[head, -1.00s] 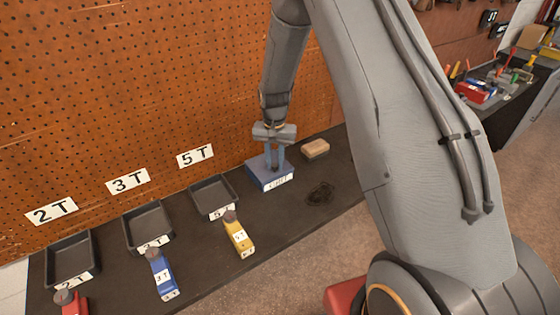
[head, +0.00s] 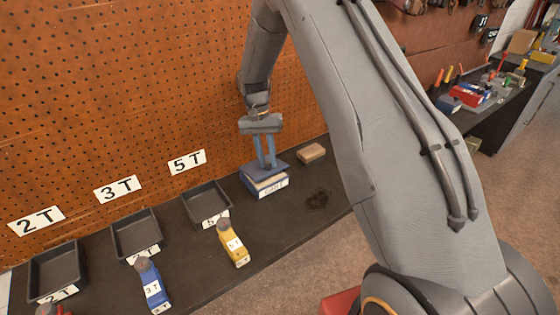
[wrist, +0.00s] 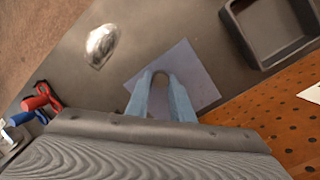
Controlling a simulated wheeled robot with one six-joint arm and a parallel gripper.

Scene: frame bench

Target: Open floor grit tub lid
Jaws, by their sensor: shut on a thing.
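The floor grit tub (head: 272,188) is a blue box with a white label on its front, standing on the dark bench near the pegboard. Its blue lid (head: 281,168) is lifted at the front, and a pale strip shows between lid and tub. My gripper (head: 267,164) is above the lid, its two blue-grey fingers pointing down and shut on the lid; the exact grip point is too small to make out. In the wrist view, the lid (wrist: 190,68) lies under the fingertips (wrist: 160,78) and hides the tub.
A tan block (head: 311,153) lies right of the tub, and a dark patch (head: 318,199) lies in front of it. Black trays (head: 206,222) stand to the left, with yellow (head: 233,246) and blue (head: 152,285) labelled pieces before them. Pegboard (head: 130,110) rises close behind.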

